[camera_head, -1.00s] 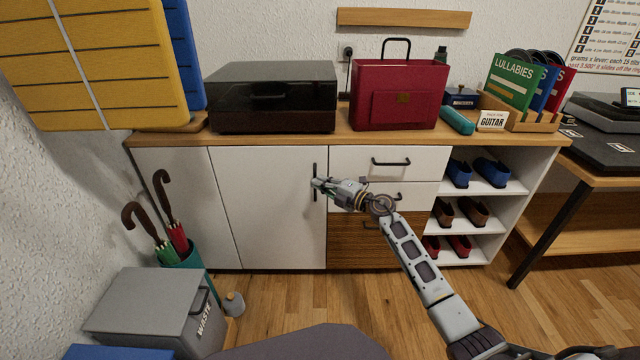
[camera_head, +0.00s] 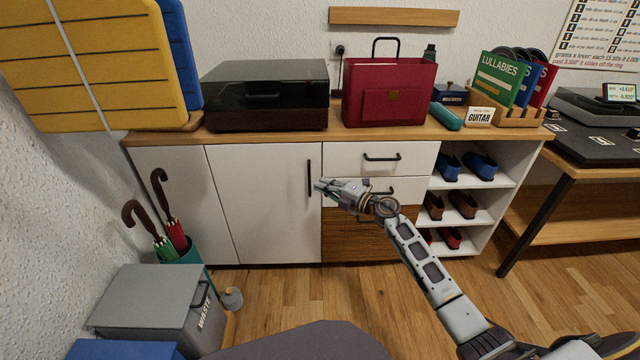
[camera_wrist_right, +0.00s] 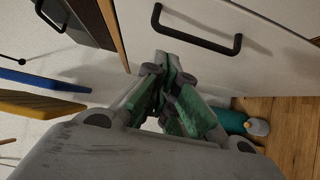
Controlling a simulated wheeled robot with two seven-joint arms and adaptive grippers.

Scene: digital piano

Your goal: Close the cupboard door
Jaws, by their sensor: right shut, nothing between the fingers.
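The white cupboard door (camera_head: 262,205) is in the middle left of the low cabinet in the head view. It looks flush with the cabinet front, with no visible gap. Its black upright handle (camera_head: 309,178) is near its right edge. My right gripper (camera_head: 320,186) is shut and empty, just right of the handle, in front of the seam with the drawers. In the right wrist view the closed fingers (camera_wrist_right: 174,68) are below the handle (camera_wrist_right: 200,40), apart from it in the picture. Whether they touch the front cannot be told. My left gripper is not in view.
Drawers with black handles (camera_head: 382,157) and open shoe shelves (camera_head: 470,205) are to the right. A teal umbrella stand (camera_head: 196,262) and grey waste bin (camera_head: 150,305) stand at the lower left. Floor (camera_head: 285,300) in front of the door is clear.

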